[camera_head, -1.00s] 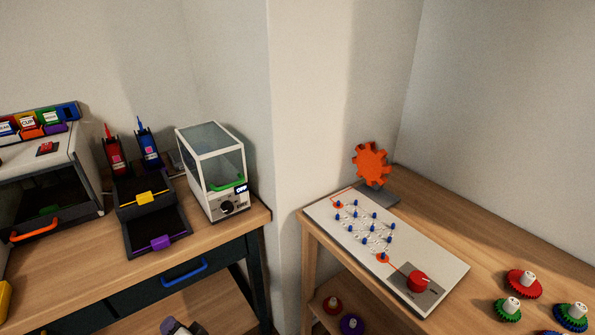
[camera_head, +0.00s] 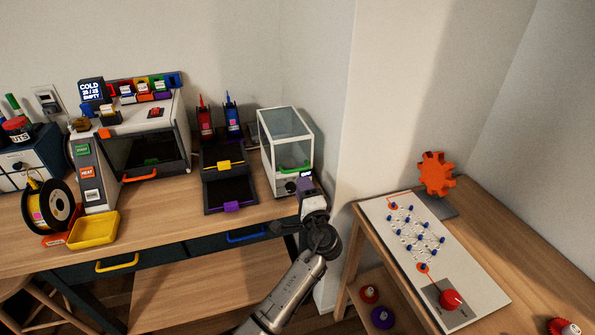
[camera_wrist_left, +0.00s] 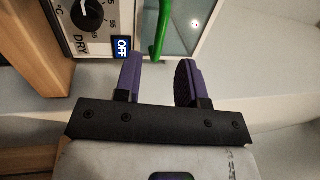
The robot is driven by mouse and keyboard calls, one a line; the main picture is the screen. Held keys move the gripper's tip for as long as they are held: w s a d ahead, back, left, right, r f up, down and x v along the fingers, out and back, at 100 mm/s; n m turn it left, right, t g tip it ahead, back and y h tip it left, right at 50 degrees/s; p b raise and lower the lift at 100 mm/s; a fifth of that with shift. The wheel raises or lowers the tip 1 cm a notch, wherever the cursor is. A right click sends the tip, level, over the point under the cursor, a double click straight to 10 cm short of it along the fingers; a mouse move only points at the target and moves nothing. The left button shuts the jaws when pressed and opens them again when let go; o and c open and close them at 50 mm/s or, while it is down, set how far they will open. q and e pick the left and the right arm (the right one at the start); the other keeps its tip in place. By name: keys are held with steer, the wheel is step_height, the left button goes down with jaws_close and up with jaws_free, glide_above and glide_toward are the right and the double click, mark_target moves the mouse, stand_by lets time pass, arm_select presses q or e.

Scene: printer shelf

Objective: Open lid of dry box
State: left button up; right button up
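The dry box (camera_head: 287,122) is a white-framed box with clear panels on the left table against the wall. Its lid looks closed. A green handle (camera_head: 293,167) is on its front, and it also shows in the left wrist view (camera_wrist_left: 161,28). The dial (camera_wrist_left: 87,14) and a small "OFF" display (camera_wrist_left: 122,47) are beside the handle there. My left gripper (camera_head: 306,180) is in front of the dry box, hiding part of its lower front. In the left wrist view its purple fingers (camera_wrist_left: 160,66) are apart and empty, with the handle just beyond the gap. My right gripper is not in view.
Left of the dry box are a black stand with red and blue tools (camera_head: 230,182) and a printer-like machine (camera_head: 148,150). A yellow tray (camera_head: 93,230) and spool (camera_head: 48,205) are farther left. A pegboard (camera_head: 405,220) is on the right table beyond the wall corner.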

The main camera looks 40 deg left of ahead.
mark_target(296, 170)
arm_select(q)
steer(key=b+x, duration=0.1)
steer(key=x, duration=0.6)
steer(key=shift+a, duration=0.1)
jaws_close()
stand_by(0.3)
